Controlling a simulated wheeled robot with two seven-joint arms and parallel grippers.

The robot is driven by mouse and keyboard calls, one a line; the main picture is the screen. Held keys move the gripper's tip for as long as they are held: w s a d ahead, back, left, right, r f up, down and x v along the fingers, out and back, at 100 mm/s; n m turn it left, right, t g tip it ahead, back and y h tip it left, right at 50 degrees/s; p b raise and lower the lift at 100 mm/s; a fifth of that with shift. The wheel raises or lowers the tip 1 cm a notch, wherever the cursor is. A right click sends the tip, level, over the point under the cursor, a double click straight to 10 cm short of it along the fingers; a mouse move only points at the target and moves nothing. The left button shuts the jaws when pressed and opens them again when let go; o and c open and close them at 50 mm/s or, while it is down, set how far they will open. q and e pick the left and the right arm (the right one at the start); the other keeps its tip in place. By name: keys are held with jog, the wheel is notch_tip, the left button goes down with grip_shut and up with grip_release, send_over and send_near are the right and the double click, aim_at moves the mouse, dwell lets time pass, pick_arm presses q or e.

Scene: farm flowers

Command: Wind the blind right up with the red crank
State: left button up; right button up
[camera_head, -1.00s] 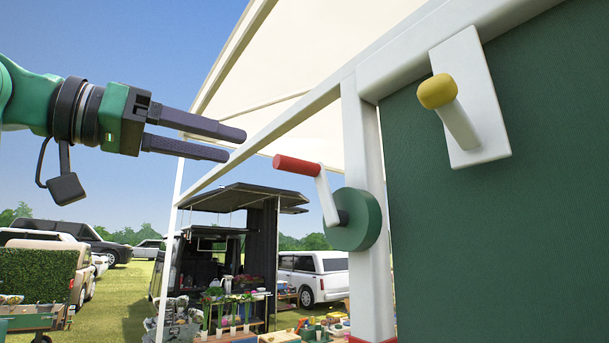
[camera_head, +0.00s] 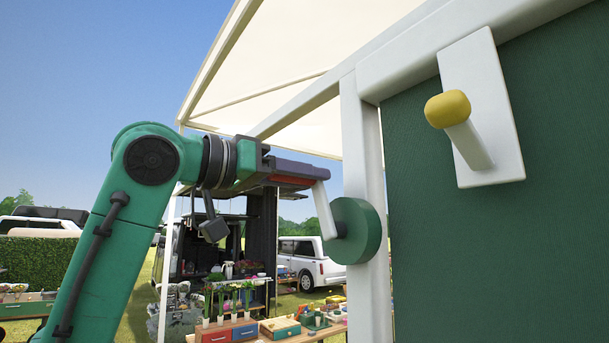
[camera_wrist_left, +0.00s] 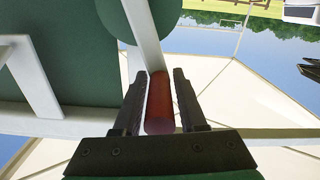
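The crank has a red handle (camera_head: 302,168), a white arm (camera_head: 324,209) and a round green hub (camera_head: 357,231) on a white post. The handle points left, above the hub. My left gripper (camera_head: 295,173) is at the handle, with a finger on each side of it. In the left wrist view the red handle (camera_wrist_left: 160,105) lies between the two dark fingers, with narrow light gaps beside it, so they look not closed on it. The cream blind (camera_head: 290,75) is spread overhead. My right gripper is not in view.
A white plate with a yellow-tipped peg (camera_head: 447,108) sticks out from the green wall (camera_head: 480,260) at the right. The white post (camera_head: 367,140) stands close to the crank. Behind are a stall table (camera_head: 275,333) with goods, a white car (camera_head: 312,262) and grass.

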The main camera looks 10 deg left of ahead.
pick_arm(q)
grip_shut()
jog(key=shift+s, duration=0.1)
dwell(1.1)
